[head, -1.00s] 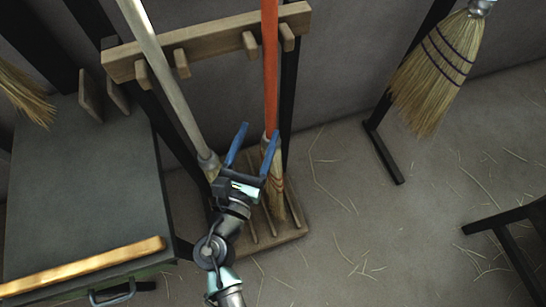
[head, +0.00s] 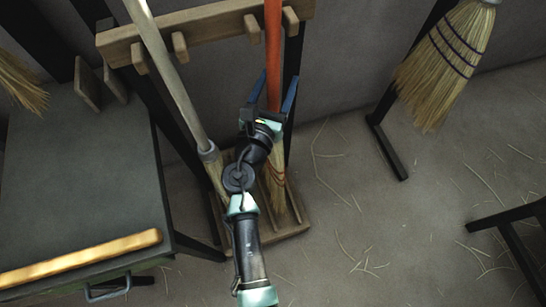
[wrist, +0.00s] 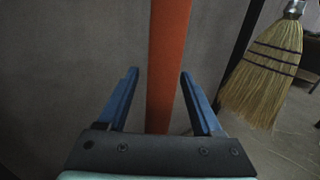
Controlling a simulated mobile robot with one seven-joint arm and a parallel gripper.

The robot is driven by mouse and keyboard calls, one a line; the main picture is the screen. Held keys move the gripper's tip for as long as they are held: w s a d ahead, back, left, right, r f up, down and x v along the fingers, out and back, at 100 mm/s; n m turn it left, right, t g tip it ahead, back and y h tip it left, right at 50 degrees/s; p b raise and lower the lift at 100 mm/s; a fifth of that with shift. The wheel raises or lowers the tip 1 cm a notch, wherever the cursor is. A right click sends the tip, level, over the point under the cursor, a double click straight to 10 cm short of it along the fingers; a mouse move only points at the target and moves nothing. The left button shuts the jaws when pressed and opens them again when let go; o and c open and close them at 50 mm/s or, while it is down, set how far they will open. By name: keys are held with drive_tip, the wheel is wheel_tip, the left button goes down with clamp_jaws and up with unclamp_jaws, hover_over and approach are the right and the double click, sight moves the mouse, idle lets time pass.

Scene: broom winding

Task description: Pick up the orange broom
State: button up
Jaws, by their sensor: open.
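The orange broom stands upright in the wooden rack, its orange handle (head: 273,55) rising past the top bar and its straw head (head: 278,188) low on the rack's base. My gripper (head: 277,90) is open, with one blue finger on each side of the handle. In the wrist view the orange handle (wrist: 168,65) runs between the two blue fingers of my gripper (wrist: 158,98), with a gap on both sides. My wrist hides part of the lower handle and the top of the straw head in the head view.
A pale-handled broom (head: 167,75) stands to the left in the same wooden rack (head: 213,25). A straw broom (head: 447,62) hangs at the right, also in the wrist view (wrist: 265,75). A dark bench (head: 80,190) is at the left. Straw-littered floor lies open at the right.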

clamp_jaws()
idle(1.2)
drive_tip(key=shift+r, duration=0.15)
